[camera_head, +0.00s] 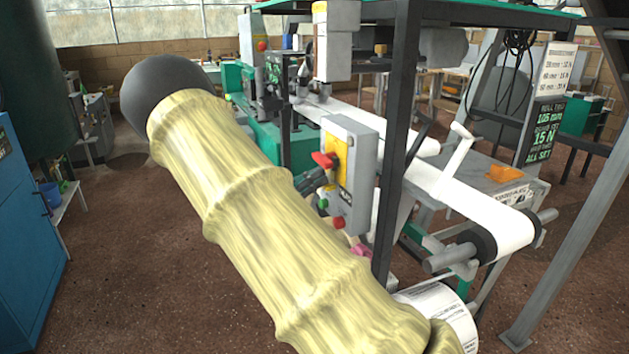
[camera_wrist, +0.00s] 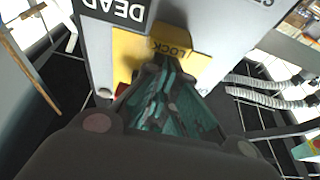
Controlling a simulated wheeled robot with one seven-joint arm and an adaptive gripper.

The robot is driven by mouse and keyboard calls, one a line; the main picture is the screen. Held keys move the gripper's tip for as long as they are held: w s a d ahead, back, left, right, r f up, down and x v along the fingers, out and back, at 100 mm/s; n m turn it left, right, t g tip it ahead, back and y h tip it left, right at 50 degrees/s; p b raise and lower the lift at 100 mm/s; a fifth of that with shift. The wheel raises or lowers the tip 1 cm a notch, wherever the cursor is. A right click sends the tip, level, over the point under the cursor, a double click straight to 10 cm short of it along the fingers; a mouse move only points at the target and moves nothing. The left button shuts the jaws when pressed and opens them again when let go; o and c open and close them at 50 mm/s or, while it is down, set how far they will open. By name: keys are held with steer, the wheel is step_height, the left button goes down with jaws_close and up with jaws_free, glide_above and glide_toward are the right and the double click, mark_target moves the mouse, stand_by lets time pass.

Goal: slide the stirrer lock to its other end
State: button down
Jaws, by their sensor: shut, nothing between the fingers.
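In the wrist view, a yellow lock piece (camera_wrist: 172,46) marked "LOCK" upside down sits on the face of a grey box (camera_wrist: 205,20). A larger yellow plate (camera_wrist: 130,50) lies beside it. My gripper (camera_wrist: 166,66) is shut and empty, with its fingertips at the lock piece. I cannot tell if they touch it. A bit of red (camera_wrist: 122,88) shows left of the fingers. In the head view, the grey box (camera_head: 352,135) carries a yellow plate (camera_head: 341,158) and a red handle (camera_head: 324,160). My gripper (camera_head: 322,180) is beside its front face, mostly hidden by my arm.
A paper web (camera_head: 460,195) runs over rollers further right. The floor (camera_head: 110,270) at left is clear.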

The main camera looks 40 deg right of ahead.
steer(key=shift+f, duration=0.1)
step_height(320, 180, down, 3)
steer(key=shift+s+a+b, duration=0.1)
steer(key=shift+b, duration=0.35)
steer(key=v, duration=1.1)
steer(key=shift+a, duration=0.4)
